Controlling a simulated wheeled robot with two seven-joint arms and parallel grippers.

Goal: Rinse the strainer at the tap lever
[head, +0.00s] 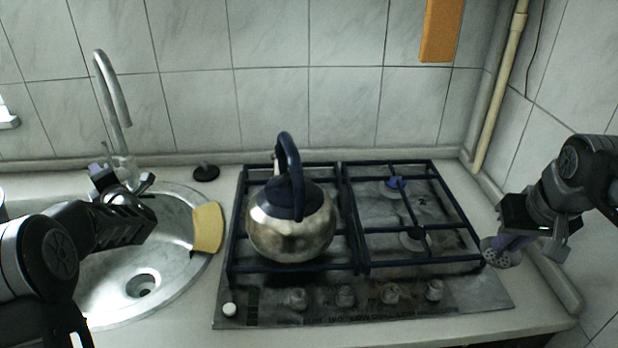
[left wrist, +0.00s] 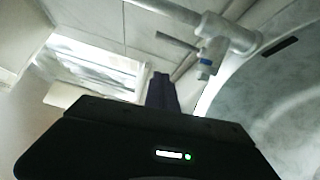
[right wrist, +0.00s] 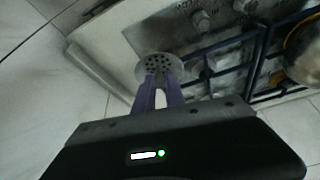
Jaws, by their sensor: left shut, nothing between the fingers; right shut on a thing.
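The strainer (head: 499,254) is a small grey disc with holes. My right gripper (head: 511,243) is shut on it at the right of the head view, beside the stove's right edge. In the right wrist view the strainer (right wrist: 154,66) shows at the tips of the purple fingers (right wrist: 157,88). The tap (head: 113,90) rises behind the sink at the left, and its lever (head: 144,183) is low near its base. My left gripper (head: 97,171) is shut and empty close to the tap base, left of the lever; contact cannot be told. The tap also shows in the left wrist view (left wrist: 228,36).
The steel sink (head: 180,275) has a yellow piece (head: 208,228) on its right rim. A black plug (head: 205,172) lies behind it. A steel kettle (head: 290,230) with a tall blue handle stands on the left of the stove (head: 440,290). The stove's right side holds no pots.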

